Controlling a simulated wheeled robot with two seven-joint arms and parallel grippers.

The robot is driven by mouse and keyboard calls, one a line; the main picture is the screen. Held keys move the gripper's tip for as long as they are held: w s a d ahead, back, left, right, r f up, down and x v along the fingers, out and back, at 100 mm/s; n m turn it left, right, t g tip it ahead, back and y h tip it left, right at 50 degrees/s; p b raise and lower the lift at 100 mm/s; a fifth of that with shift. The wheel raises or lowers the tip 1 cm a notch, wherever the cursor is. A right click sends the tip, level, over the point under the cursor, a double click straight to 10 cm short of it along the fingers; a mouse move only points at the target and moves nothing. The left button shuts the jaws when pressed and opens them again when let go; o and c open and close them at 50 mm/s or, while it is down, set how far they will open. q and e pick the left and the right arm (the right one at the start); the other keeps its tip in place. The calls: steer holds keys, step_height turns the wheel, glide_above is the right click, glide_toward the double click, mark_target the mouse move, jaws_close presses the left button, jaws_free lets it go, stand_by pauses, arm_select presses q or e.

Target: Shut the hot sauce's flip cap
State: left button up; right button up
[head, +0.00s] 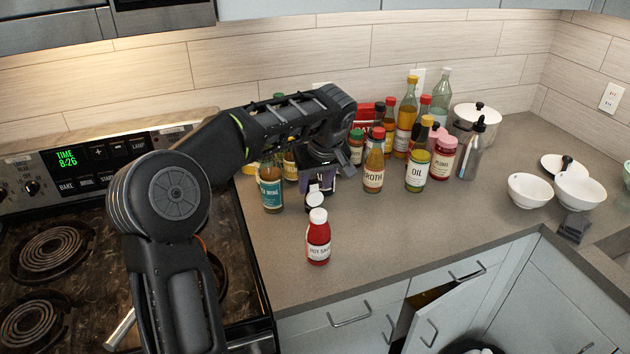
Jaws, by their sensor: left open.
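The hot sauce (318,242) is a small red bottle with a white label. It stands upright on the counter near the front edge, right of the stove. Its white cap (318,215) is on top, and a round pale lid with a dark rim (314,199) stands up behind it, so the flip cap looks open. My left gripper (321,184) is open, just behind and above the lid, pointing down. The arm's dark wrist hides part of it; I cannot tell whether it touches the lid. My right gripper is not in view.
Several bottles and jars, including the broth (374,172) and the oil (417,172), crowd the counter behind and right of the hot sauce. A green-labelled bottle (270,190) stands at left. White bowls (530,190) are farther right. The counter right of the hot sauce is clear.

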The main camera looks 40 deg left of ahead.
arm_select(q)
jaws_close()
stand_by(0.3)
steer(key=shift+f, duration=0.1)
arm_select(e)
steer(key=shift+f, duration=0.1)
